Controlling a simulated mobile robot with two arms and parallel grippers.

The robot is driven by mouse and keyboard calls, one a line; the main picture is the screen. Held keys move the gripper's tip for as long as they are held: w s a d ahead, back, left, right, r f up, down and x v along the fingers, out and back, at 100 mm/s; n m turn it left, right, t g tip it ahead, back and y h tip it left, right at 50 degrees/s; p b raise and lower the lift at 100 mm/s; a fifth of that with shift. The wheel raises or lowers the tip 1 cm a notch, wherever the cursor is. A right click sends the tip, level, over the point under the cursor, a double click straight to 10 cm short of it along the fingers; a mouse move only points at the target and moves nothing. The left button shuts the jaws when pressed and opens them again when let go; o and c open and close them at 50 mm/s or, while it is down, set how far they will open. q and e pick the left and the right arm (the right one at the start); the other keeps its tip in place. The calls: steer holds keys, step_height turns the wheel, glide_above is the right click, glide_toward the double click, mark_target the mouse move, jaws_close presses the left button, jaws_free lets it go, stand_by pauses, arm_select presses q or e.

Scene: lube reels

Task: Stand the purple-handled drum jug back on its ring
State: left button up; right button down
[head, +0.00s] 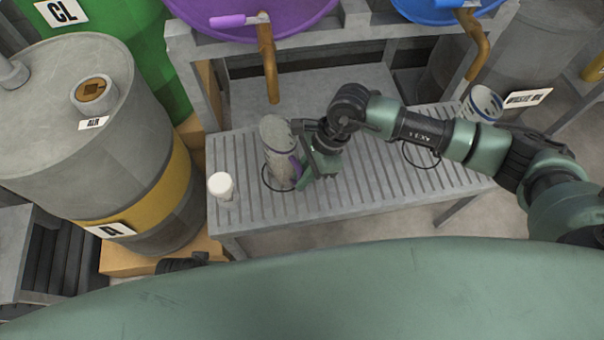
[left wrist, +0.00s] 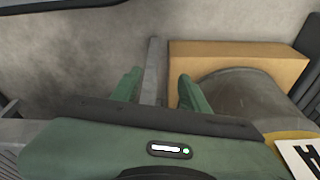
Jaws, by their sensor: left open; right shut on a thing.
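The grey drum jug (head: 275,140) with a purple handle (head: 295,167) is at the left part of the slatted bench in the head view. It looks close to upright, with its foot over or inside a thin black ring (head: 264,180). I cannot tell whether its foot touches the slats. My right gripper (head: 308,172) is at the jug's right side, shut on its purple handle, and hides part of it. My left gripper (left wrist: 160,92) is open and empty in the left wrist view, away from the jug.
A white-capped bottle (head: 221,187) stands left of the ring. A second black ring (head: 420,155) lies under my right arm, and a white and blue container (head: 484,102) is at the bench's right. A brown spout (head: 268,65) hangs behind the jug. A grey drum (head: 60,140) stands left.

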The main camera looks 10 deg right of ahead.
steer(key=c, duration=1.4)
jaws_free()
arm_select(q)
steer(key=shift+w+r, duration=0.15)
steer(key=shift+r, duration=0.1)
steer(key=f, duration=0.2)
steer(key=s+f+p, duration=0.1)
steer(key=f, duration=0.1)
steer(key=shift+s+f, duration=0.15)
steer(key=shift+s, duration=0.05)
arm_select(e)
steer(key=v, duration=1.2)
